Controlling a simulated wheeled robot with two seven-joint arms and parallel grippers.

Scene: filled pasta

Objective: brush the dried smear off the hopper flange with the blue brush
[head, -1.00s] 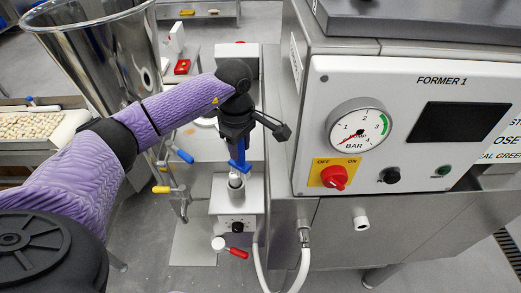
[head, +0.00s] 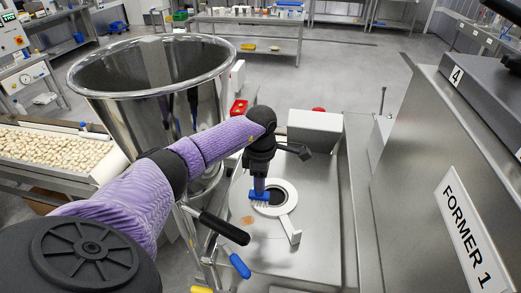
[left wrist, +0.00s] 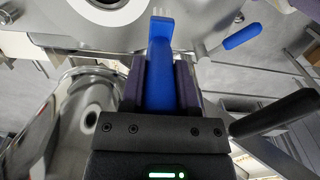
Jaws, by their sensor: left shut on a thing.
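My left gripper (head: 260,178) is shut on the blue brush (head: 259,195). The brush points down with its short pale bristles over the near left part of the white ring (head: 284,219) around the dark round opening; I cannot tell if they touch. A faint orange-brown smear (head: 247,220) lies on the steel flange plate (head: 310,248), just left of the ring and apart from the brush. In the left wrist view the blue brush (left wrist: 160,62) sits between both fingers, with part of the white ring (left wrist: 98,8) at the top. My right gripper is out of view.
The big steel hopper cone (head: 150,80) stands left of the plate. A grey box (head: 315,127) stands behind the ring. The Former 1 housing (head: 440,170) rises at right.

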